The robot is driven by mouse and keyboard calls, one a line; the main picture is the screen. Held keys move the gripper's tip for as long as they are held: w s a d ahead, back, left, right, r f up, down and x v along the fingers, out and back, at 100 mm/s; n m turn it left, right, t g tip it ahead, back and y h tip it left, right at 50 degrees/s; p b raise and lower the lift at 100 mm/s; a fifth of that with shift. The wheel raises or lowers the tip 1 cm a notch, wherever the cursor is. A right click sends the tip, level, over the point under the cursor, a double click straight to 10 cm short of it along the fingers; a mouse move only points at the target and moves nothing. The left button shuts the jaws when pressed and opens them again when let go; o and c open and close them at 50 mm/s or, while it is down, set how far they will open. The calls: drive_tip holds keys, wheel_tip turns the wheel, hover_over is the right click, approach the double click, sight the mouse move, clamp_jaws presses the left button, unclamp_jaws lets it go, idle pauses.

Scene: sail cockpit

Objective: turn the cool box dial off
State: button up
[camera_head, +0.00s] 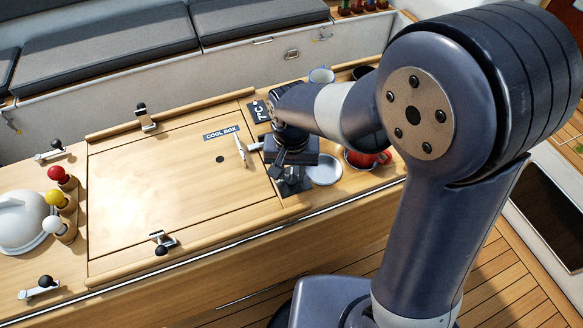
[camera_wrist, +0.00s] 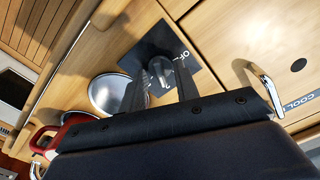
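The cool box dial is a small rounded grey knob (camera_wrist: 160,71) on a dark square plate (camera_wrist: 181,42) with "OF" lettering partly visible. In the head view the plate (camera_head: 293,186) shows beneath my gripper, and the knob is mostly hidden there. My gripper (camera_wrist: 160,88) is over the plate, its two dark fingers on either side of the knob with gaps showing. It looks open, and I cannot tell how far down the fingers reach. The cool box lid (camera_head: 150,190), labelled "COOL BOX" (camera_head: 221,132), lies closed to the left.
A metal handle (camera_wrist: 262,88) stands beside the plate on the lid side. A grey-white dish (camera_head: 324,170) and a red pot (camera_head: 366,158) stand close on the right. Cups (camera_head: 321,75) are behind. Metal latches (camera_head: 161,243) edge the lid. The lid top is clear.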

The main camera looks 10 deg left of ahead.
clamp_jaws()
drive_tip(key=shift+n, duration=0.4)
drive_tip(key=n+b, duration=0.1)
drive_tip(key=n, duration=0.2)
drive_tip(key=shift+n, duration=0.4)
drive_tip(key=n, duration=0.4)
drive_tip(key=n+b, duration=0.1)
drive_tip(key=n, duration=1)
drive_tip(key=shift+w+n, duration=0.1)
drive_tip(key=shift+n, duration=0.3)
